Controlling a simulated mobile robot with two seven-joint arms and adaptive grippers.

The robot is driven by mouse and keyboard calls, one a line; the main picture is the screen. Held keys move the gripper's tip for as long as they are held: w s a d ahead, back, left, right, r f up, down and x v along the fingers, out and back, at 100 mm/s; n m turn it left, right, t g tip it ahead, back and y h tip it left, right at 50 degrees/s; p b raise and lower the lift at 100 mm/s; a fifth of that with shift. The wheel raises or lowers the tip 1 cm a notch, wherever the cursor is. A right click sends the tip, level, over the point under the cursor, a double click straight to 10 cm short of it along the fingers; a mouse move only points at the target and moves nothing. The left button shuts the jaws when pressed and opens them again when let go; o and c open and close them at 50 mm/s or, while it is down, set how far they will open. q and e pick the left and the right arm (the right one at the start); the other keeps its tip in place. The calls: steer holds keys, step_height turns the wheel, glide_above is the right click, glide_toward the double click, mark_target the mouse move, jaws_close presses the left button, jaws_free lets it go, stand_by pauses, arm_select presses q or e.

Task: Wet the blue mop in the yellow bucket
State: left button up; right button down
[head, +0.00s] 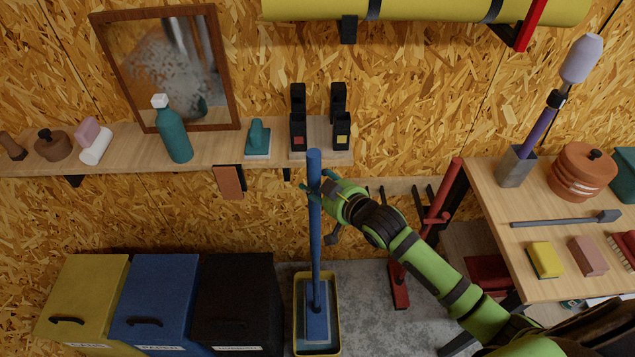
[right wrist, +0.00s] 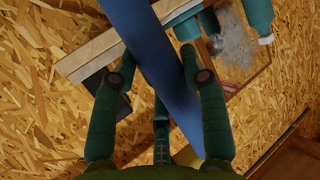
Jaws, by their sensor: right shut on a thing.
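The blue mop (head: 316,240) stands nearly upright, its long handle rising from a flat blue head (head: 316,323). The mop head is inside the rim of the yellow bucket (head: 336,309) on the floor; whether it touches the bottom or water I cannot tell. My right gripper (head: 314,190) is shut on the upper part of the mop handle. In the right wrist view, the handle (right wrist: 160,65) runs between the fingers of my right gripper (right wrist: 160,82). My left gripper is not in view.
Yellow, blue and black bins (head: 235,295) stand left of the bucket. A wall shelf (head: 215,151) with a teal bottle (head: 175,135) and a mirror is behind. A red-handled tool (head: 399,285) stands right of the bucket. A wooden table (head: 515,245) is at right.

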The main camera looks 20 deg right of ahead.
mark_target(317, 160)
step_height(317, 160, up, 2)
steer(key=shift+w+r+p, duration=0.1)
steer(key=shift+r+p, duration=0.15)
steer(key=shift+p, duration=0.45)
steer(key=shift+r, duration=2.6)
